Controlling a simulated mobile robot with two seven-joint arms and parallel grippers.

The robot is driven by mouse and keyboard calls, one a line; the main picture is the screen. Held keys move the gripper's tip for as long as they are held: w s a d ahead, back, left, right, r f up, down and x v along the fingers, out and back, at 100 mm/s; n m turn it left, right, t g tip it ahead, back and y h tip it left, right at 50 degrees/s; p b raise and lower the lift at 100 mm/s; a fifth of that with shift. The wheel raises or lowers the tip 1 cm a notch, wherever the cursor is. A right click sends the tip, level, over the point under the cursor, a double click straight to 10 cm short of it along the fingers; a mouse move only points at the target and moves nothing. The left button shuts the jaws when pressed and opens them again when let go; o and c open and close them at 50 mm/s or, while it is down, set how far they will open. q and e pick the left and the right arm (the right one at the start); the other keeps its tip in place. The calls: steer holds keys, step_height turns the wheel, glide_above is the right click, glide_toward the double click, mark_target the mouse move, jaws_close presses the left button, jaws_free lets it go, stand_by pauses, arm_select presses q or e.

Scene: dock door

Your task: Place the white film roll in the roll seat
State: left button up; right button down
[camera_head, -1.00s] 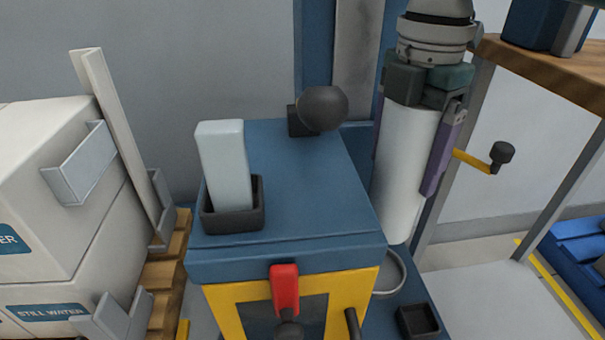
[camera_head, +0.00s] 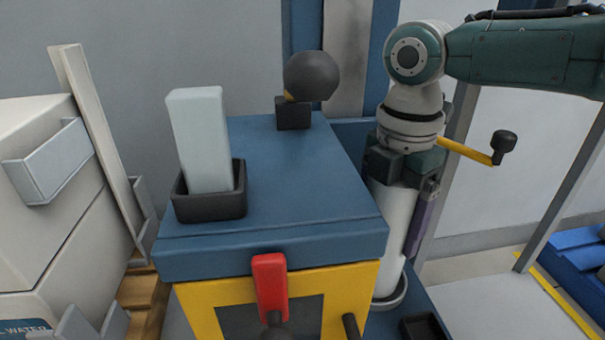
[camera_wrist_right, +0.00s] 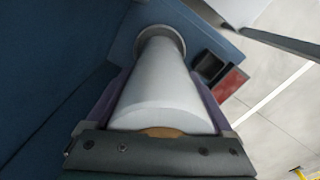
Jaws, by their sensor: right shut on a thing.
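The white film roll (camera_head: 394,235) is a tall white cylinder standing upright at the right side of the blue cabinet. My right gripper (camera_head: 400,228) is shut on it from above, its purple fingers along the roll's sides. The roll seat is a grey ring (camera_head: 397,299) low beside the cabinet. In the right wrist view the roll (camera_wrist_right: 160,85) narrows away to the seat ring (camera_wrist_right: 178,33), which surrounds its far end. I cannot tell whether the roll rests on the bottom. My left gripper is not in view.
The blue cabinet top (camera_head: 290,190) carries a pale block in a black tray (camera_head: 210,207) and a dark ball knob (camera_head: 311,75). A red handle (camera_head: 269,285) is on its yellow front. A yellow crank (camera_head: 468,153) sticks out right of my arm. White cartons (camera_head: 40,230) stand left.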

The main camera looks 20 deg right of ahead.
steer(key=shift+f, duration=0.15)
jaws_free()
step_height(320, 180, up, 12)
steer(key=p, duration=0.5)
steer(key=shift+f, duration=0.25)
steer(key=shift+r+p, duration=0.3)
steer(key=shift+r, duration=0.15)
